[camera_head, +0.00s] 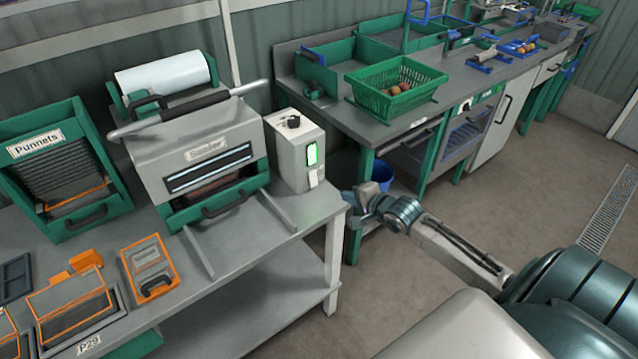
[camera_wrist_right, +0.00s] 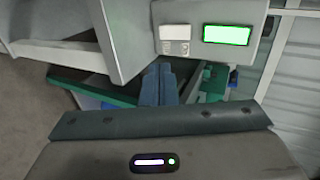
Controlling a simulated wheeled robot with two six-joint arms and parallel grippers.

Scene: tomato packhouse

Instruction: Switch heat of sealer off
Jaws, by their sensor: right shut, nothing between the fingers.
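The sealer (camera_head: 205,150) is a grey machine with green sides and a long bar handle, on the left bench. Its grey control box (camera_head: 287,160) stands at its right, with a black knob (camera_head: 293,121) on top. The box's front has a lit green display (camera_head: 312,154) and a white switch (camera_head: 314,177) below it. In the right wrist view, the display (camera_wrist_right: 227,34) and switch (camera_wrist_right: 175,33) sit beyond the fingertips. My right gripper (camera_head: 352,203) is shut and empty, just right of the bench corner, apart from the switch. Its shut fingers show in the wrist view (camera_wrist_right: 158,75). My left gripper is out of view.
The sealer bench (camera_head: 245,240) carries a green punnet holder (camera_head: 85,215) and an orange-and-grey device (camera_head: 150,268). A second bench (camera_head: 390,130) behind holds a green basket (camera_head: 378,98). A blue bucket (camera_head: 381,173) stands below. Floor to the right is clear.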

